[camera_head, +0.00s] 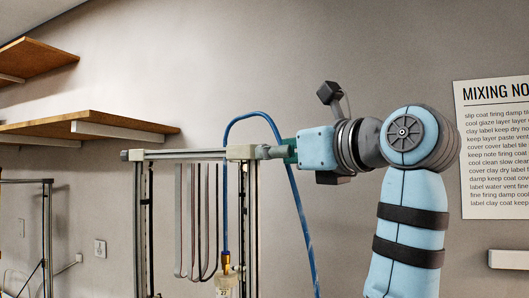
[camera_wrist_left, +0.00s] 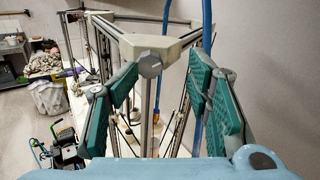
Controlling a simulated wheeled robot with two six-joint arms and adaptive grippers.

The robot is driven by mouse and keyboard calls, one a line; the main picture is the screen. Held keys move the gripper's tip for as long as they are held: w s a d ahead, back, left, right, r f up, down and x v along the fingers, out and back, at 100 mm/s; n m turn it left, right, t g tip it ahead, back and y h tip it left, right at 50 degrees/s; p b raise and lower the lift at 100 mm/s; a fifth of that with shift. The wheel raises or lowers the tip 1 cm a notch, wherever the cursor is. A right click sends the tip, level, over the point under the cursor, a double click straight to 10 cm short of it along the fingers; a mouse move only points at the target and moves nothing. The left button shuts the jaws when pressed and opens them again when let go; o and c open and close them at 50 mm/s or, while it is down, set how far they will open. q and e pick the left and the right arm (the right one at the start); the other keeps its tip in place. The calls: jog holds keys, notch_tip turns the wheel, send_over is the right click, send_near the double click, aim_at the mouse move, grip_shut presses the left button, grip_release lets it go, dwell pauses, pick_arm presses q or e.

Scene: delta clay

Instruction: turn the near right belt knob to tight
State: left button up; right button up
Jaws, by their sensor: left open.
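The delta printer's top frame (camera_head: 190,154) shows in the head view, with a cream corner block (camera_head: 242,152) at its right end. A grey belt knob (camera_head: 265,152) sticks out of this block toward my left gripper (camera_head: 287,151). In the left wrist view the same knob (camera_wrist_left: 150,66) faces the camera, a faceted grey head on the cream corner (camera_wrist_left: 145,44). The green fingers of my left gripper stand wide apart on both sides of it, with a gap to each finger. In the head view the fingers are mostly hidden behind the wrist. My right gripper is not in view.
A blue hose (camera_head: 305,228) arches over the frame and hangs close to my left gripper. Another grey knob (camera_head: 124,155) sits at the frame's left end. Wooden shelves (camera_head: 85,125) are on the wall at left. A printed notice (camera_head: 495,150) hangs at right.

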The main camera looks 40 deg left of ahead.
pick_arm(q)
jog(key=shift+s+a+r, duration=0.1)
jog(key=shift+s+a, duration=0.55)
jog(key=shift+a, duration=0.1)
jog(key=shift+w+a, duration=0.1)
jog(key=shift+a, duration=0.05)
jog(key=shift+c, duration=1.1)
jog(key=shift+w, duration=0.3)
jog(key=c, duration=0.6)
grip_shut()
